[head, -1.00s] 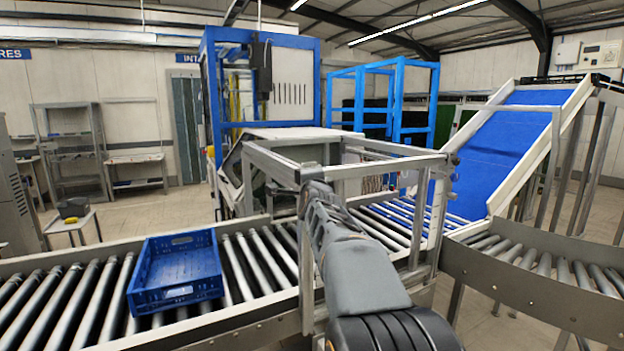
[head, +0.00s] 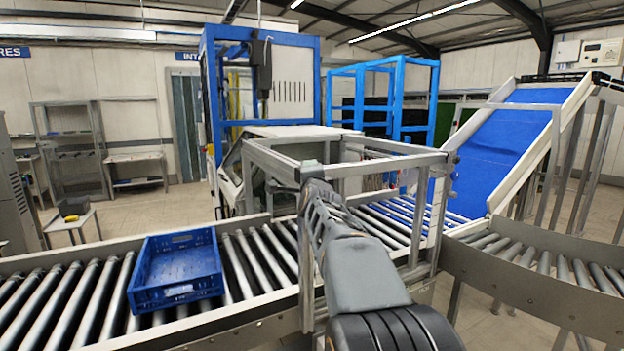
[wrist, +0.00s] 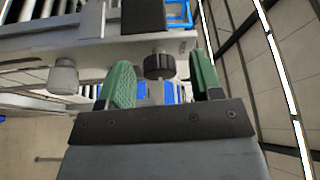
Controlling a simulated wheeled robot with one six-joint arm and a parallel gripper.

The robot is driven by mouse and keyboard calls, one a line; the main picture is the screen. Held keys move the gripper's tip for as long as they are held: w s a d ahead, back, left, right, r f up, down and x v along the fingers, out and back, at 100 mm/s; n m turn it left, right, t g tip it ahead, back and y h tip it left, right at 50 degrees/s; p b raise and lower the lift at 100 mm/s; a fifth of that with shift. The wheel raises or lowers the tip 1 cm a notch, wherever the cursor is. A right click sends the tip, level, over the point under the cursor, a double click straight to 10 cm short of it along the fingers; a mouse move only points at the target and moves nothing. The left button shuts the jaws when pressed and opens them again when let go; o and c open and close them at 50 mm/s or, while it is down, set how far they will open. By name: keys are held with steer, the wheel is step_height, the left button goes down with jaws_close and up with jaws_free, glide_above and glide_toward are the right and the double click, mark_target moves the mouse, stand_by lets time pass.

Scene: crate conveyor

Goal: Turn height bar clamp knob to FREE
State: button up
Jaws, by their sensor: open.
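In the wrist view a black ribbed knob (wrist: 159,66) sits on the underside of a grey metal bar (wrist: 215,38). A lighter grey knob (wrist: 64,76) hangs from the same metalwork further left. I cannot tell for certain which is the height bar clamp knob, and no FREE marking is readable. My gripper (wrist: 162,82) is open, its green pads either side of the black knob in the picture; I see no contact. In the head view my gripper (head: 312,174) is at the grey frame (head: 270,160) over the conveyor, its fingers and the knobs too small or hidden to make out.
A blue crate (head: 177,290) sits on the roller conveyor (head: 75,305) at left. The grey frame's bars and posts surround my gripper closely. A blue inclined belt (head: 505,150) rises at right, and a curved roller section (head: 540,295) lies in front of it.

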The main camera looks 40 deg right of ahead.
steer(key=shift+s, duration=0.1)
steer(key=v, duration=1.3)
steer(key=shift+s+a, duration=0.2)
steer(key=shift+a, duration=0.05)
steer(key=s+a+f+n+g+y, duration=0.1)
steer(key=a+f+n+g+y, duration=0.25)
steer(key=f+n, duration=0.35)
steer(key=s+a+f+n+g+y, duration=0.1)
steer(key=a+f+n+g+y, duration=0.1)
steer(key=a+f+n+y, duration=0.5)
steer(key=s+a+f+n+g, duration=0.3)
steer(key=s+a+f+n, duration=0.1)
steer(key=f, duration=0.3)
steer(key=s+a+f+n+g+h, duration=0.1)
steer(key=s+a+f+n+g, duration=0.2)
steer(key=s+f, duration=0.4)
steer(key=shift+a+f+n, duration=0.2)
steer(key=shift+a+n, duration=0.6)
steer(key=shift+a, duration=0.05)
